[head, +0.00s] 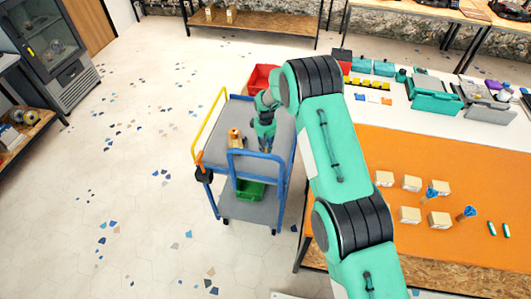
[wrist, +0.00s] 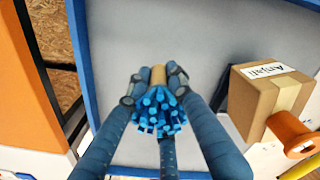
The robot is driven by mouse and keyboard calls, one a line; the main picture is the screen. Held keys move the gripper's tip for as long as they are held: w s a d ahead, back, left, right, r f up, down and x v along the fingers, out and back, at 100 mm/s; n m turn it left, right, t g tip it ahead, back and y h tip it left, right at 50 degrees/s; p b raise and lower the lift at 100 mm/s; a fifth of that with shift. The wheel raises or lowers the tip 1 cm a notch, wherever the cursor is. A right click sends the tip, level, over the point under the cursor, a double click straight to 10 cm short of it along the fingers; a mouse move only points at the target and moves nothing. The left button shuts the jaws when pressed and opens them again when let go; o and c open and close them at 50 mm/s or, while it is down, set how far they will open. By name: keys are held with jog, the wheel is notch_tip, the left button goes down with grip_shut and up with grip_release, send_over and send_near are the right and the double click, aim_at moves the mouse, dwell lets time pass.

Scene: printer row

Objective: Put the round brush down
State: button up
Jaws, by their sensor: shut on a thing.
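The round brush (wrist: 158,112) has a bunch of blue bristles and a short wooden handle. My gripper (wrist: 155,85) is shut on it, with the fingers on either side and the bristles toward the wrist camera. In the head view my gripper (head: 265,146) is low over the grey top of the blue-framed cart (head: 281,122). The brush is too small or hidden to make out there. The cart top (wrist: 205,45) lies behind the brush in the wrist view; I cannot tell whether the handle touches it.
A red bin (head: 262,79) is at the cart's far end. An orange-topped table (head: 400,150) holds small boxes and blue-tipped brushes (head: 469,212).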

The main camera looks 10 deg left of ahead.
jog(key=shift+f, duration=1.9)
jog(key=shift+f, duration=0.15)
jog(key=o, duration=1)
jog(key=shift+r, duration=6.2)
